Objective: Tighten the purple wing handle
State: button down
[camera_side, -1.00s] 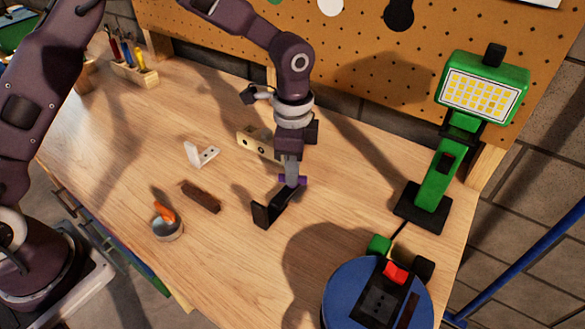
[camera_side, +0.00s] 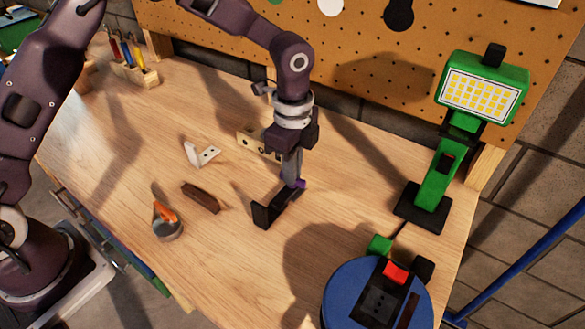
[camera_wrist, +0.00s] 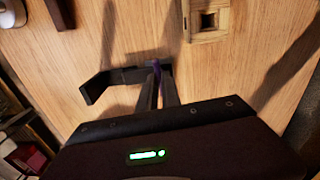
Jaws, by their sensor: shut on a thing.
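The purple wing handle (camera_side: 301,183) shows as a small purple edge at my gripper's fingertips, on top of a black bracket (camera_side: 262,214) that lies on the workbench. My gripper (camera_side: 291,181) points down and is shut on the handle. In the wrist view the handle (camera_wrist: 156,68) is a thin purple strip between the fingers (camera_wrist: 161,90), and the bracket (camera_wrist: 95,88) extends to the left. The fingers hide most of the handle and whatever lies under it.
A white bracket (camera_side: 204,154), a wooden block (camera_side: 250,140), a dark brown bar (camera_side: 201,197) and a metal cup (camera_side: 167,229) with an orange item lie left of my gripper. A green work lamp (camera_side: 437,185) and a blue round machine (camera_side: 345,290) stand to the right. Bench between is clear.

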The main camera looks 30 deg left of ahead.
jog(key=shift+d+r, duration=0.1)
jog(key=c, duration=1.5)
grip_release()
jog(key=shift+c, duration=0.2)
